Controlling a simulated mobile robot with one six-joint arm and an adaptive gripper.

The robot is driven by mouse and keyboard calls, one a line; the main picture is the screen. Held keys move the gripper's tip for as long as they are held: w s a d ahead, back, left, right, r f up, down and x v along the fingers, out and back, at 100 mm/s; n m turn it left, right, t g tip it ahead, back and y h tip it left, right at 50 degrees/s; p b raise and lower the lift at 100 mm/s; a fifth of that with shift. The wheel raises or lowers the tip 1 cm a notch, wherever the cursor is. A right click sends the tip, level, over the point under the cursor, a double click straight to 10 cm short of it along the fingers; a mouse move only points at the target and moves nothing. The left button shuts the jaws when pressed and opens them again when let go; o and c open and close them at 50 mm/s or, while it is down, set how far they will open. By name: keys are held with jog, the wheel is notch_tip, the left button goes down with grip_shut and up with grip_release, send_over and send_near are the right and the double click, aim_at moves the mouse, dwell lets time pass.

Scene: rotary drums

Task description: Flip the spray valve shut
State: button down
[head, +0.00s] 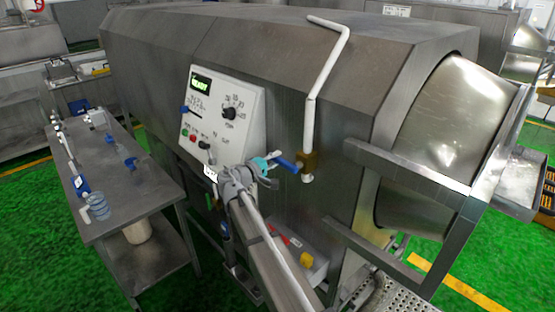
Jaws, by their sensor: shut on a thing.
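The spray valve (310,160) is a brass body at the lower end of a white pipe (311,110) on the drum's side. Its blue lever (288,164) sticks out to the left of the body, roughly level and across the upright pipe. My gripper (272,168) comes from below left and is shut on the outer end of the lever. The fingers hide that end. A short outlet shows under the brass body.
A control panel (223,112) with knobs and buttons is left of my gripper. A metal side table (150,190) with bottles stands at the left. Metal frame bars (400,167) stick out at the right. A grey box (296,250) with red and yellow items sits below the valve.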

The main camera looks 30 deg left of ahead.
jog(key=shift+c, duration=2.4)
grip_release()
jog(key=shift+a, duration=0.1)
jog(key=shift+s, duration=0.1)
jog(key=v, duration=1.1)
jog(key=shift+s, duration=0.4)
jog(key=shift+a, duration=0.1)
